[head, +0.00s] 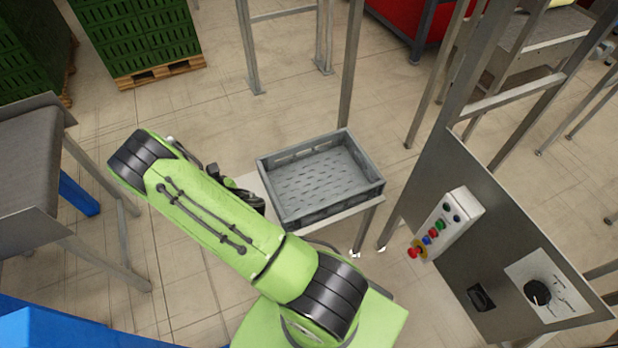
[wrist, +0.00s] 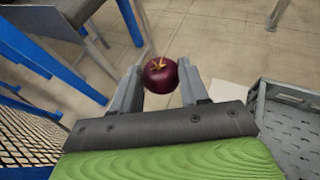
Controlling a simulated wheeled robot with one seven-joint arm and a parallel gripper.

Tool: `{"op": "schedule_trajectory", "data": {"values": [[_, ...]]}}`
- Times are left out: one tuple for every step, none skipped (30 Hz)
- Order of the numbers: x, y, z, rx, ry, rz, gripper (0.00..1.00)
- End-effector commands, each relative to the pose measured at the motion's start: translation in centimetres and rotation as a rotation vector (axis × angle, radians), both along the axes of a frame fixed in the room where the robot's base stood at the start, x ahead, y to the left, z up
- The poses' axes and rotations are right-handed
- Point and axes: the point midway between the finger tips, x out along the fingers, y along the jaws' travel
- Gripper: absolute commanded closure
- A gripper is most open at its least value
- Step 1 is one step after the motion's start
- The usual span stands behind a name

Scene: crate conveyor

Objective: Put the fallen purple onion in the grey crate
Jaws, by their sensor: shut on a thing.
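The purple onion (wrist: 160,75) is dark and round with a tan stem tip, and it sits between the two fingertips of my gripper (wrist: 161,88) in the wrist view. My gripper is shut on it and holds it above the floor. The grey crate (head: 322,215) stands on a small table in the head view and looks empty. Its side also shows at the right of the wrist view (wrist: 260,104), to the right of my gripper. In the head view my arm hides most of the gripper and the onion.
A steel control panel (head: 440,170) with buttons and uprights stands right of the crate. A conveyor end (head: 30,165) is at the left. Green stacked crates (head: 140,40) on a pallet are at the back. Blue framing (wrist: 105,85) lies left of my gripper. Open floor lies behind the crate.

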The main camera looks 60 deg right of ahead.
Motion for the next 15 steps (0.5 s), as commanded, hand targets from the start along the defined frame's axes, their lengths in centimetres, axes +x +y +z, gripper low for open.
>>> {"op": "schedule_trajectory", "data": {"values": [[0.1,-0.6,-0.9,0.002,-0.002,-0.019,0.85],[0.2,-0.9,-1.2,0.002,-0.002,-0.032,0.85],[0.2,-1.6,-1.5,0.001,-0.002,-0.054,0.85],[0.3,-2.1,-1.8,0.002,-0.002,-0.07,0.85],[0.3,-2.6,-2.1,0.001,-0.001,-0.087,0.85],[0.4,-3.3,-2.5,0.001,-0.001,-0.11,0.85],[0.4,-3.8,-2.7,0.001,-0.002,-0.127,0.85],[0.5,-4.5,-3.1,0.0,-0.002,-0.15,0.85],[0.5,-5.4,-3.5,0.0,-0.002,-0.18,0.85],[0.5,-6.0,-3.8,0.001,-0.002,-0.202,0.85],[0.5,-6.8,-4.2,0.0,-0.003,-0.227,0.85],[0.5,-7.8,-4.7,0.001,-0.002,-0.26,0.85],[0.4,-8.5,-5.1,0.0,-0.002,-0.286,0.85],[0.3,-9.5,-5.5,-0.002,-0.001,-0.318,0.85],[0.2,-10.7,-6.1,0.0,-0.002,-0.361,0.85]]}}
